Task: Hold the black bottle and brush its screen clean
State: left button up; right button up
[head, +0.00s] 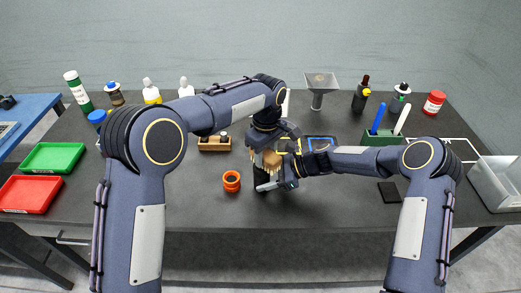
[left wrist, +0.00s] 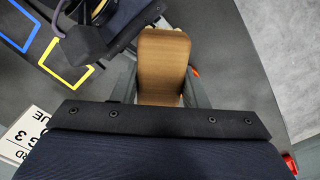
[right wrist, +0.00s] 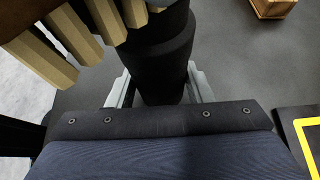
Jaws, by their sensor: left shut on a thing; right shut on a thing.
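My left gripper (head: 268,147) is shut on a wooden brush (left wrist: 163,65), whose brown body fills the space between the fingers. The brush's tan bristle tufts (right wrist: 80,40) show at the upper left of the right wrist view, close beside the black bottle (right wrist: 163,60); I cannot tell if they touch it. My right gripper (head: 278,183) is shut on the black bottle, which also shows upright near the middle of the table in the head view (head: 260,182). The bottle's screen is not visible; the brush and grippers hide part of the bottle.
An orange ring-like container (head: 231,181) stands left of the bottle. A wooden block holder (head: 214,144) is behind it. Green (head: 52,158) and red (head: 30,194) trays lie at left, a clear bin (head: 497,183) at right. Several bottles line the back. The front table edge is clear.

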pick_arm(q)
jog(key=shift+s+d+r, duration=0.1)
jog(key=shift+s+d, duration=0.1)
jog(key=shift+r, duration=4.05)
pick_arm(e)
jog(key=o, duration=1.4)
jog(key=shift+o, duration=0.2)
jog(key=v, duration=1.2)
